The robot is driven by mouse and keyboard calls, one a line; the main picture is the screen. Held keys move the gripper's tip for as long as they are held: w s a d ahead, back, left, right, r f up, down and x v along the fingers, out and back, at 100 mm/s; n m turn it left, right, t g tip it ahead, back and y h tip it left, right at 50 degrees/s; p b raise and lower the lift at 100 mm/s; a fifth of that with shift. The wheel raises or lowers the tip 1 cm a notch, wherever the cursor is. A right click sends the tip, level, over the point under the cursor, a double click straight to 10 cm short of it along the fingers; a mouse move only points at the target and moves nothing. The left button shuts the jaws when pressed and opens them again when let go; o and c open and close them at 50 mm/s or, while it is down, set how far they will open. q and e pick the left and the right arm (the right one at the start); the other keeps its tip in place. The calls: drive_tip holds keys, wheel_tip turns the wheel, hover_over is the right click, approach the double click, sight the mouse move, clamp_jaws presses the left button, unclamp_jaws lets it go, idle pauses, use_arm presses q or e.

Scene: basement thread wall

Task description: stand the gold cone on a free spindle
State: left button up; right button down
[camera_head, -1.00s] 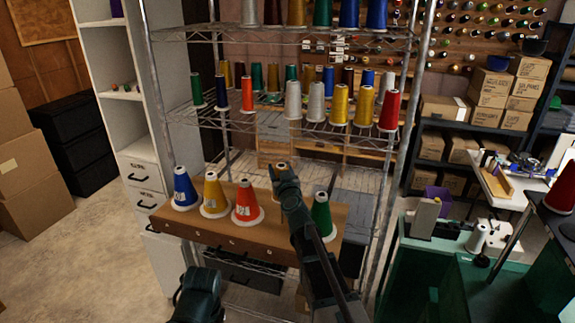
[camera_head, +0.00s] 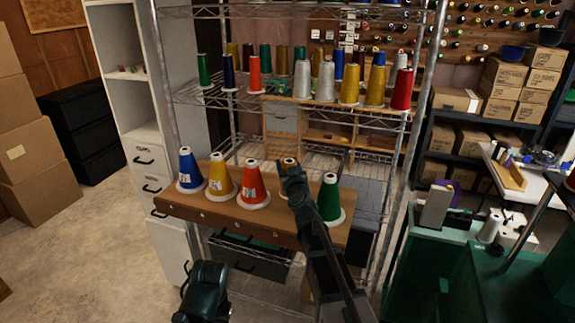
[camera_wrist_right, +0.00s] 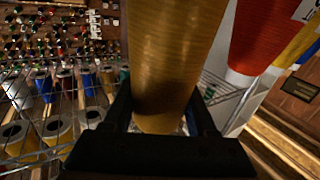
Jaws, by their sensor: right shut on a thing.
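My right gripper (camera_head: 291,172) is shut on the gold cone (camera_head: 288,161), between the red cone (camera_head: 253,187) and the green cone (camera_head: 330,200). In the right wrist view the gold cone (camera_wrist_right: 175,55) fills the middle, with a dark finger on each side. Hand and forearm hide the cone's lower part in the head view, so I cannot tell whether it touches a spindle. A blue cone (camera_head: 189,170) and a yellow-gold cone (camera_head: 220,178) stand left of the red one on the wooden board (camera_head: 225,215). My left gripper (camera_head: 203,288) is low in front, its jaws unclear.
A wire rack (camera_head: 165,90) rises around the board, with a shelf of several cones above it. Floor (camera_head: 80,250) is clear at the left.

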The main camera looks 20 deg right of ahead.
drive_tip(key=shift+f+b, duration=2)
drive_tip(key=shift+f, duration=0.35)
drive_tip(key=shift+f, duration=0.15)
drive_tip(key=shift+f+b, duration=0.15)
drive_tip(key=shift+b, duration=0.15)
drive_tip(key=shift+c, duration=0.6)
unclamp_jaws()
drive_tip(key=shift+s, duration=0.1)
